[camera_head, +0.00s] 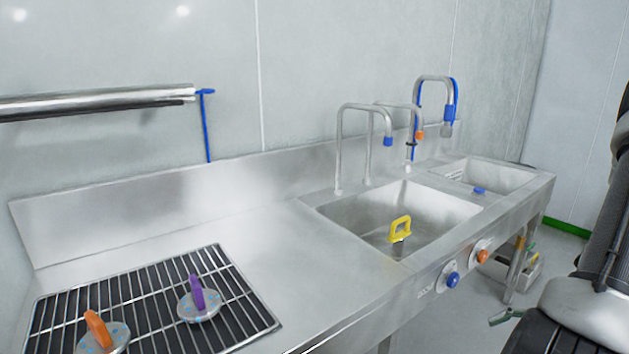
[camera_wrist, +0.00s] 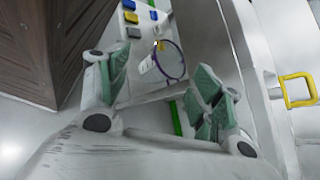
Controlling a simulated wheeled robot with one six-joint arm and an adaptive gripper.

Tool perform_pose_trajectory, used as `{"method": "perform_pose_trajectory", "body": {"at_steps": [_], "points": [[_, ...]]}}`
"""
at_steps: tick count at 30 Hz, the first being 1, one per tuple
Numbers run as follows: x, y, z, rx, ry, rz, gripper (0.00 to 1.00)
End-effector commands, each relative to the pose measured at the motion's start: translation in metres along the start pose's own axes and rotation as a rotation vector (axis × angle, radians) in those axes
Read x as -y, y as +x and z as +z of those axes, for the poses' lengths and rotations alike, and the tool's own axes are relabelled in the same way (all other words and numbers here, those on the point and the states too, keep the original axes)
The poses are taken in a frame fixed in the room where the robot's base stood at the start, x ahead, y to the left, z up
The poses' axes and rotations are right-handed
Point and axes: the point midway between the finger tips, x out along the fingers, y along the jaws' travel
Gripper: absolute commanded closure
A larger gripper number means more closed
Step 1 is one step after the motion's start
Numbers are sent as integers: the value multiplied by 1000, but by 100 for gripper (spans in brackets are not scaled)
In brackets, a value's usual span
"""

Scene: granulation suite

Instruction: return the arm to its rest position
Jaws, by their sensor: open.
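My gripper (camera_wrist: 162,88) shows in the wrist view with its two green-padded fingers spread wide. Nothing is between the pads. A round hoop with a purple rim lies beyond the fingertips and looks apart from them. In the head view a dark and grey part of my arm (camera_head: 606,215) runs down the right edge, to the right of the sink counter. I cannot make out the gripper clearly in that view.
A steel counter (camera_head: 290,250) holds two sinks, taps and a black rack (camera_head: 140,285) with two handled discs. A yellow handle (camera_head: 400,229) stands in the nearer sink; a yellow handle (camera_wrist: 298,90) shows in the wrist view. A brown panelled surface (camera_wrist: 50,50) fills the wrist view's upper left.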

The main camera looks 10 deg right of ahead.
Motion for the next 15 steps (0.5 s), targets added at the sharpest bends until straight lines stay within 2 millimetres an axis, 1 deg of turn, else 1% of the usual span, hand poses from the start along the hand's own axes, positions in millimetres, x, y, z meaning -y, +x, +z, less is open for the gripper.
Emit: {"method": "perform_pose_trajectory", "body": {"at_steps": [1, 6, 11, 15], "points": [[4, -8, 16, -30, -34, 94, 34], [12, -36, 62, -161, -157, 393, 34], [30, -59, 100, -316, -331, 608, 34], [49, -74, 134, -456, -523, 747, 34]]}}
